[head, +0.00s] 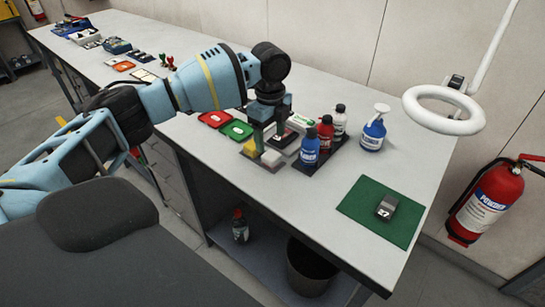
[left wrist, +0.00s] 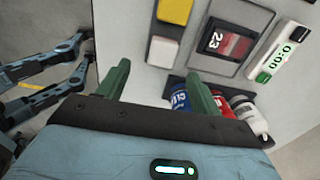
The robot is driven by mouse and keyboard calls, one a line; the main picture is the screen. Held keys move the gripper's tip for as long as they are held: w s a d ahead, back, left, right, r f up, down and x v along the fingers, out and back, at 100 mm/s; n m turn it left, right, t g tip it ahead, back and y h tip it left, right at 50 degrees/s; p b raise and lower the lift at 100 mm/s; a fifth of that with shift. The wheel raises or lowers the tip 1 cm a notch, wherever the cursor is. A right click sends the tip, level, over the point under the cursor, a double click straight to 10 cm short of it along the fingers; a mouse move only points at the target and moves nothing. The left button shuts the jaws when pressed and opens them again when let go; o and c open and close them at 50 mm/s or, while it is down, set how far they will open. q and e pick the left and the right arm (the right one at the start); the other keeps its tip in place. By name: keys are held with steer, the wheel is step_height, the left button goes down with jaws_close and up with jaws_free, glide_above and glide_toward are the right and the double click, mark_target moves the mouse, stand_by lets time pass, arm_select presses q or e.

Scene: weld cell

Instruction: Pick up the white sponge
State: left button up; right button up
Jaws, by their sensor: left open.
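A dark tray with blue (head: 310,148), red (head: 325,133) and white bottles stands right of the sponges. Red (head: 215,118) and green (head: 237,130) trays lie to the left. A green mat (head: 360,212) lies at the right; bare worktop lies in front.

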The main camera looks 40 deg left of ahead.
mark_target(271, 155)
arm_select(q)
steer(key=shift+f, duration=0.65)
steer(key=shift+w+f, duration=0.15)
steer(key=shift+f, duration=0.75)
step_height(271, 155, down, 4)
steer(key=shift+w+f, duration=0.1)
arm_select(e)
steer(key=shift+w+r, duration=0.1)
steer(key=shift+w, duration=0.45)
arm_select(q)
steer(key=c, duration=1.1)
steer(key=shift+c, duration=0.2)
arm_select(e)
steer(key=shift+s+f, duration=0.2)
steer(key=shift+s, duration=0.35)
